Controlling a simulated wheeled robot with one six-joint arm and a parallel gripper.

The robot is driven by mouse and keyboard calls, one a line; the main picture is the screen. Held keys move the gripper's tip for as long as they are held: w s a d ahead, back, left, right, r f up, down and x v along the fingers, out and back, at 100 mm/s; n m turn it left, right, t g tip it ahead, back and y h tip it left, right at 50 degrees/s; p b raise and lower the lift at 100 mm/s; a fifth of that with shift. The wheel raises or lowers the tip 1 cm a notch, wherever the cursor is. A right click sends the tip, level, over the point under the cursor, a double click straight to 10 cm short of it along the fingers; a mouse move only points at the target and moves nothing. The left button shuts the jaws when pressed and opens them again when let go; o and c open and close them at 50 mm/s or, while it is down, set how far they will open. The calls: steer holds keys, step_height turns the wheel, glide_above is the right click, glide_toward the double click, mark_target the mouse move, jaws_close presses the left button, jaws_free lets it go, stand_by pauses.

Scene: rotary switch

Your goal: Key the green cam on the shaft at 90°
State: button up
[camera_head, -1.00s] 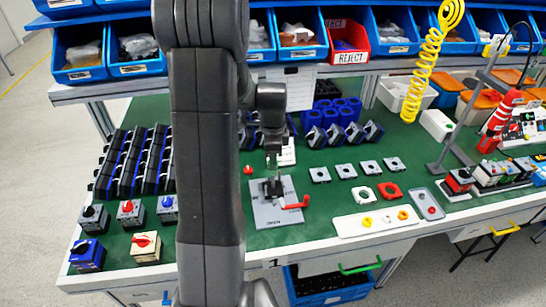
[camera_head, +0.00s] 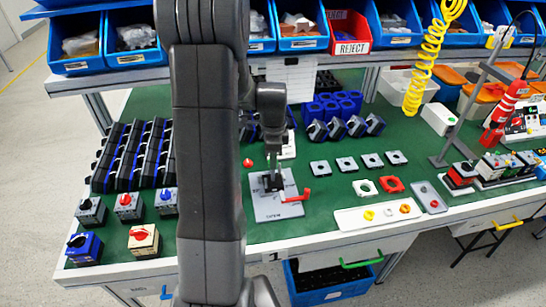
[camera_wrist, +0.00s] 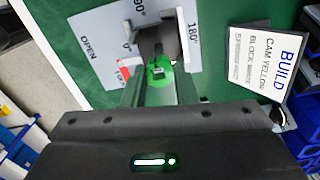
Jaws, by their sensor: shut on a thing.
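The green cam (camera_wrist: 160,71), a small ring with a dark centre, sits between the fingertips of my gripper (camera_wrist: 160,82) in the wrist view. My gripper is shut on it. A dark clamp-like fixture (camera_wrist: 160,43) lies right beyond the cam on a grey plate (camera_wrist: 92,43) marked OPEN, 90° and 180°. The head view shows my gripper (camera_head: 272,170) low over this plate (camera_head: 275,212), with a red lever (camera_head: 297,196) at its right. The shaft is not clearly visible, and I cannot tell whether the cam touches it.
A card (camera_wrist: 265,58) right of the plate reads BUILD, CAM YELLOW, BLOCK WHITE. A white tray (camera_head: 350,219) with yellow and orange rings lies right of the plate. Grey square blocks (camera_head: 346,163) and blue holders (camera_head: 335,105) stand behind.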

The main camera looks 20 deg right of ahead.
steer(key=shift+f, duration=0.2)
steer(key=shift+f+b, duration=0.7)
steer(key=shift+f, duration=0.15)
steer(key=o, duration=1)
step_height(320, 180, up, 14)
steer(key=shift+f, duration=0.15)
step_height(320, 180, down, 14)
steer(key=shift+r, duration=0.5)
